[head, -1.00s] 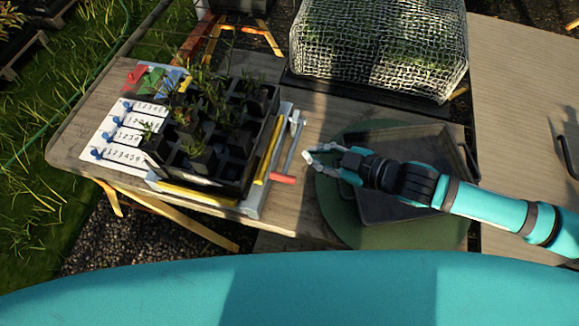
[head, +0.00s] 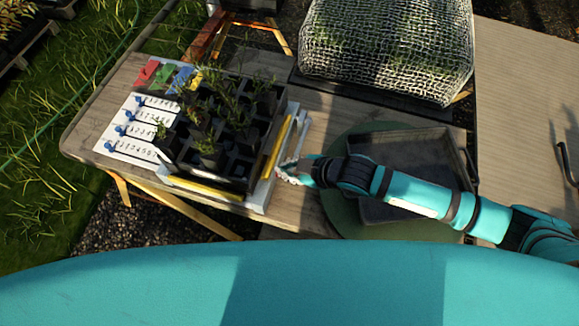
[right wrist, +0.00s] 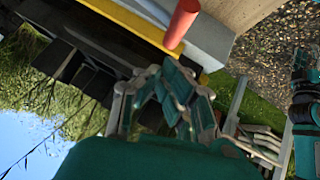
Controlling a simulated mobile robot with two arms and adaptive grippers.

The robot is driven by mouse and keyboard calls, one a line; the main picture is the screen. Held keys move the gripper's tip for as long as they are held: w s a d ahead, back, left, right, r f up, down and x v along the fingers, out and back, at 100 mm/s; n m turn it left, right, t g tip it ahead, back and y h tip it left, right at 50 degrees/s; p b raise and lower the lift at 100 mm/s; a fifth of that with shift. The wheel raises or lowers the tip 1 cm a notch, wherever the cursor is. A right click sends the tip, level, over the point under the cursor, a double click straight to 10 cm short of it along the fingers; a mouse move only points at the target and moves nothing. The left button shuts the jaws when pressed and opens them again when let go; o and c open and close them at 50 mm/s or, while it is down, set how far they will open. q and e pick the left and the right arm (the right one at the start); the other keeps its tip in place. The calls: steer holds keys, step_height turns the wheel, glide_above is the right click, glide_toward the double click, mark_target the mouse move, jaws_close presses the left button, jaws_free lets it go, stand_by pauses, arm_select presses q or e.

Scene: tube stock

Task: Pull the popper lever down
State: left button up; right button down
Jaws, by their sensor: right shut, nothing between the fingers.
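The popper (head: 257,198) has a pale base with yellow bars and holds a black cell tray (head: 205,176) of seedlings. Its grey lever arm (head: 301,141) runs along its right side. The lever's red handle is hidden behind my right gripper in the head view but shows in the right wrist view (right wrist: 182,24). My right gripper (head: 284,176) is at the front right of the popper, where the handle was seen. In the right wrist view its fingers (right wrist: 170,88) are shut and empty, close to the handle; I cannot tell whether they touch it. My left gripper is not in view.
A dark grey tray (head: 395,211) lies on a round green mat (head: 338,207) under my right arm. A mesh-covered box (head: 388,50) stands behind. A white number board (head: 131,142) with blue markers and coloured tags (head: 184,78) lie left of the popper.

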steer(key=shift+w+d+f, duration=0.15)
steer(key=shift+f, duration=0.5)
steer(key=shift+w+d+f, duration=0.1)
steer(key=shift+w+f, duration=0.05)
steer(key=shift+f, duration=0.45)
steer(key=f, duration=0.1)
steer(key=f+b, duration=0.1)
steer(key=f, duration=0.1)
steer(key=s+f+b, duration=0.1)
steer(key=f, duration=0.1)
steer(key=shift+s+a, duration=0.1)
steer(key=shift+a, duration=0.15)
steer(key=shift+r, duration=0.1)
